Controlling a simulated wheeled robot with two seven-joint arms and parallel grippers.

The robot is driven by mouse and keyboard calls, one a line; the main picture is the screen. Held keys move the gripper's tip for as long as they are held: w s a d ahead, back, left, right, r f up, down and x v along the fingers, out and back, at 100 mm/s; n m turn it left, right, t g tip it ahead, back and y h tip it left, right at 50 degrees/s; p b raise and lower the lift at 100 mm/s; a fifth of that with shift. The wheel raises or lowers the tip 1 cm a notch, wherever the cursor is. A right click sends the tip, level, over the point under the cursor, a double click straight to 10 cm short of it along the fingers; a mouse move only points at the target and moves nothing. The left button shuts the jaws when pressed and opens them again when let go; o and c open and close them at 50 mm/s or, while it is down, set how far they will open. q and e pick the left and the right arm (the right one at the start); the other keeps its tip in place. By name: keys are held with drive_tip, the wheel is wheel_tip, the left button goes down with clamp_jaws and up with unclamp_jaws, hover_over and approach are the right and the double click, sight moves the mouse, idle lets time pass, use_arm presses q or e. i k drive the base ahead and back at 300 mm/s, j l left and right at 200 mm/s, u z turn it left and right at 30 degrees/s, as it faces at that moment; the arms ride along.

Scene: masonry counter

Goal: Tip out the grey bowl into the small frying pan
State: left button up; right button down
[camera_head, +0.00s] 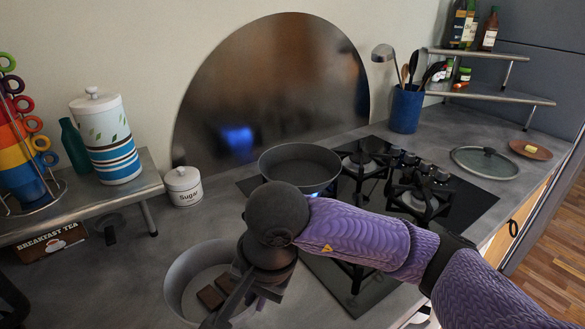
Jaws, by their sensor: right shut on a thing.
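The grey bowl (180,273) is at the lower middle of the head view, roughly upright, with a few dark brown blocks (211,297) inside. My right gripper (232,304) is shut on the bowl's near right rim. My wrist and gripper hide part of that side, and I cannot tell whether the bowl touches the counter. The small frying pan (300,162) sits on the back left burner, beyond my wrist, with a blue flame under its edge. Its visible inside looks empty. My left gripper is not in view.
The black gas hob (468,205) has other bare burners. A sugar jar (184,186) and a raised shelf (100,213) with a canister (106,140) stand left. A blue utensil pot (406,110) and a glass lid (485,163) are at the right.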

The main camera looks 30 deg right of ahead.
sight(312, 168)
drive_tip(key=k+l+u, duration=0.1)
drive_tip(key=l+u, duration=0.2)
drive_tip(key=l, duration=0.2)
drive_tip(key=k+l+u, duration=0.25)
drive_tip(key=l, duration=0.25)
drive_tip(key=k+l+u, duration=0.1)
drive_tip(key=l+u, duration=0.2)
drive_tip(key=l, duration=0.2)
drive_tip(key=k+l+u, duration=0.25)
drive_tip(key=l, duration=0.15)
drive_tip(key=k+l+u, duration=0.3)
drive_tip(key=i+l, duration=0.05)
drive_tip(key=l, duration=0.05)
